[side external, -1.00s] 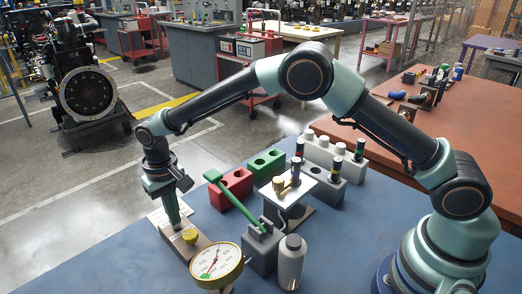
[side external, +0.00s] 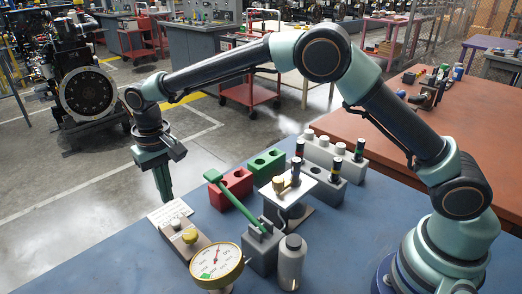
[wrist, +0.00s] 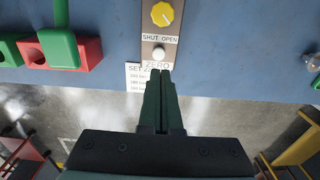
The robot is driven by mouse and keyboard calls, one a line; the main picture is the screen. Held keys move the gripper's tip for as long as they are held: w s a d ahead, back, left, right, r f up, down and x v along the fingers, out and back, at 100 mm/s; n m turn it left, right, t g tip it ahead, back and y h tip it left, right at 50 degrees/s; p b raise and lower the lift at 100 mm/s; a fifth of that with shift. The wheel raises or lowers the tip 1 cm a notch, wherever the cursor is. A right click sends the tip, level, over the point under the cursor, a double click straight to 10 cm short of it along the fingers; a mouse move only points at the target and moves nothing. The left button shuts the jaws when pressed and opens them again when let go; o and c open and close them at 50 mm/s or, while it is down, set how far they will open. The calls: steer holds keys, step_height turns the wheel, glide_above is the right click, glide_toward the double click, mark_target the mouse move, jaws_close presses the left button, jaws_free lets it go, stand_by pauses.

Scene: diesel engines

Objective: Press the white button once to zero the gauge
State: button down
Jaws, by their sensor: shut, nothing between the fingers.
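The white button (side external: 176,223) stands on a narrow panel (side external: 198,250) at the blue table's edge, beside a yellow knob (side external: 190,236). In the wrist view the white button (wrist: 158,53) sits between the "SHUT OPEN" and "ZERO" labels, fully visible. My gripper (side external: 165,200) is shut and empty, pointing down, above and behind the button and apart from it. In the wrist view the fingertips (wrist: 160,72) show just below the button. The round gauge (side external: 216,262) has a white face and yellow rim; its red needle points roughly upward.
A white label card (side external: 168,213) lies beside the panel. Right of it are a green lever (side external: 235,200) on a grey block, a red block (side external: 237,186), a green block (side external: 266,164) and a grey bottle (side external: 291,262). The front-left table area is clear.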

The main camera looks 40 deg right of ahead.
step_height(320, 180, up, 6)
stand_by(0.6)
steer(key=s+d+r+t, duration=0.1)
steer(key=s+d+r, duration=0.2)
steer(key=d+r, duration=0.3)
steer(key=s+d+r+t, duration=0.2)
steer(key=s+d+r, duration=0.15)
steer(key=d, duration=0.45)
steer(key=s+d+f+t, duration=0.2)
steer(key=s+d, duration=0.8)
steer(key=s, duration=0.3)
steer(key=shift+f, duration=0.2)
